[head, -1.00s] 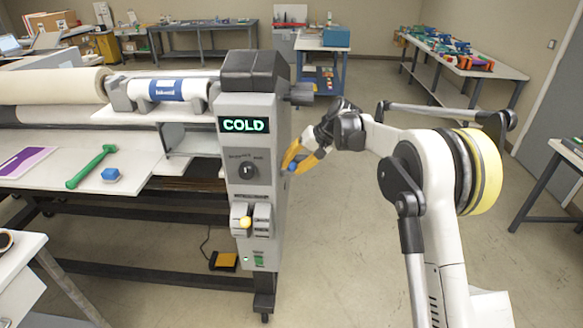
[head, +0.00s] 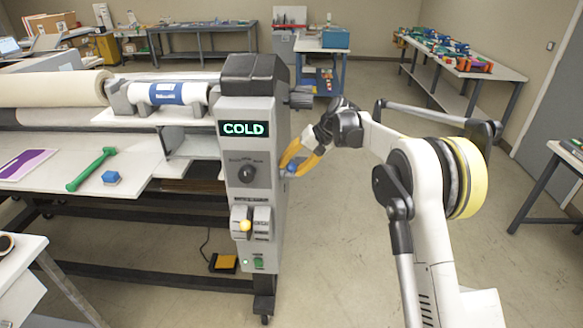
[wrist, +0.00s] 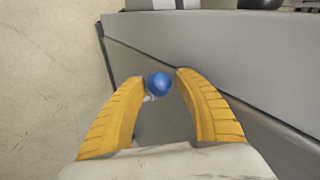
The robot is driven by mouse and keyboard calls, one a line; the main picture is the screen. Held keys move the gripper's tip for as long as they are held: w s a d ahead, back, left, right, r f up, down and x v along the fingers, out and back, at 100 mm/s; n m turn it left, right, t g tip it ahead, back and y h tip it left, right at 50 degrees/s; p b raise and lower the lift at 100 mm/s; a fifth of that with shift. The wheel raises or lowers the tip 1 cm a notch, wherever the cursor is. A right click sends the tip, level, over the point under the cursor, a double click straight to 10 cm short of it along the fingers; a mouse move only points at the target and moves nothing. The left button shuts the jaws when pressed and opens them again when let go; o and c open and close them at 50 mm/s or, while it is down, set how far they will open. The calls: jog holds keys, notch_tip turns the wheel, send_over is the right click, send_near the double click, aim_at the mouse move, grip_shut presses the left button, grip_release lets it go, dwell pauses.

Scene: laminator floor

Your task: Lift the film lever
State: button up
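A lever with a blue ball knob (head: 291,169) sticks out from the right side of the grey laminator end cabinet (head: 240,180). My gripper (head: 290,165) is at that side with its two yellow fingers apart. In the wrist view the blue knob (wrist: 159,83) lies between the open fingertips (wrist: 160,78), close to the left one; I cannot tell whether they touch. The lever's stem is mostly hidden below the knob. No readable label shows which is the film lever.
A green-handled tool (head: 92,168) and a blue block (head: 111,177) lie on the laminator's white bed. A yellow pedal (head: 223,263) is on the floor. Floor right of the cabinet is clear.

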jog(key=shift+r, duration=0.1)
jog(key=v, duration=1.2)
jog(key=s+d+r+t+h+b, duration=0.15)
jog(key=s+d, duration=0.25)
jog(key=s, duration=0.6)
jog(key=s+d+r+t+h+b, duration=0.1)
jog(key=s+d+r+h+b, duration=0.15)
jog(key=s, duration=0.65)
jog(key=s+d+f+t+h+b, duration=0.1)
jog(key=s+d+f, duration=0.1)
jog(key=s+f, duration=0.2)
jog(key=s+d+f+t+h+b, duration=0.1)
jog(key=s+d+f, duration=0.2)
jog(key=s, duration=0.8)
jog(key=s+d+f+m+t+b, duration=0.1)
jog(key=s+d+f, duration=0.2)
jog(key=s+f, duration=0.3)
jog(key=shift+s+f+h, duration=0.3)
jog(key=shift+s+h, duration=0.1)
jog(key=shift+s, duration=0.55)
jog(key=shift+w, duration=0.1)
